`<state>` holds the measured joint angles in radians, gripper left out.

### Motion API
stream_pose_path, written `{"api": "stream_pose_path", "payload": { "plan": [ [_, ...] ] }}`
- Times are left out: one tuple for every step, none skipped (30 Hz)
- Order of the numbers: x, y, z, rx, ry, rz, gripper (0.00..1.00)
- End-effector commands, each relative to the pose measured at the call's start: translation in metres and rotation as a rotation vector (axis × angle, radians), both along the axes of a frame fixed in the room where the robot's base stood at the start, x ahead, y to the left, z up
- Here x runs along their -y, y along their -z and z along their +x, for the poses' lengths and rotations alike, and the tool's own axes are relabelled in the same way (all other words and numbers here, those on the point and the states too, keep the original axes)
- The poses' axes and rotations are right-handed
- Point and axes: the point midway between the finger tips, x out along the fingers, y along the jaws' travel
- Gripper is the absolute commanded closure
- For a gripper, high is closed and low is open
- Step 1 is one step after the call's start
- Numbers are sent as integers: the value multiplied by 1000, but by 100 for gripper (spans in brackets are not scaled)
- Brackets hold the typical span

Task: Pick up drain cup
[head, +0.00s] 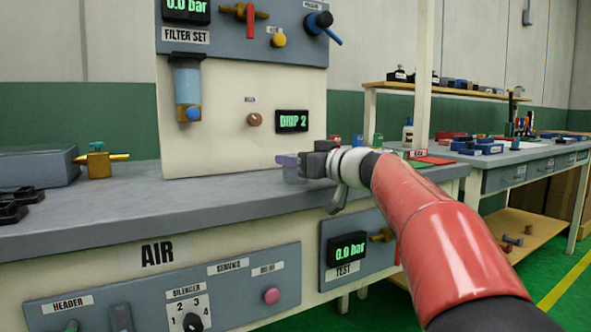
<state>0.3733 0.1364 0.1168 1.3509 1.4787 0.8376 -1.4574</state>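A small pale purple, partly see-through thing (289,166), which looks like the drain cup, is at the right end of the grey bench top. My gripper (306,163) is right at it, coming from the right. The gripper's dark fingers overlap the cup's right side in the picture. I cannot tell whether the fingers are closed on it or only beside it. I also cannot tell whether the cup rests on the bench or is just above it.
The filter set panel (187,95) with its blue bowl stands behind, beside a "DRIP 2" display (292,121). A brass valve (98,162) and grey box (38,167) sit at left. The bench middle is clear. A cluttered second bench (500,152) stands right.

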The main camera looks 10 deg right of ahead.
Motion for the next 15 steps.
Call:
{"api": "stream_pose_path", "payload": {
  "plan": [
    [0,0,0,0,0,0,64],
    [0,0,0,0,0,0,68],
    [0,0,0,0,0,0,70],
    [0,0,0,0,0,0,70],
    [0,0,0,0,0,0,70],
    [0,0,0,0,0,0,70],
    [0,0,0,0,0,0,70],
    [0,0,0,0,0,0,70],
    [0,-1,0,0,0,0,70],
    [0,-1,0,0,0,0,70],
    [0,-2,0,0,0,0,70],
    [0,-4,0,0,0,0,70],
    [0,-5,0,1,0,1,70],
    [0,-8,0,1,0,1,70],
    [0,-11,0,2,-1,0,70]
  ]
}}
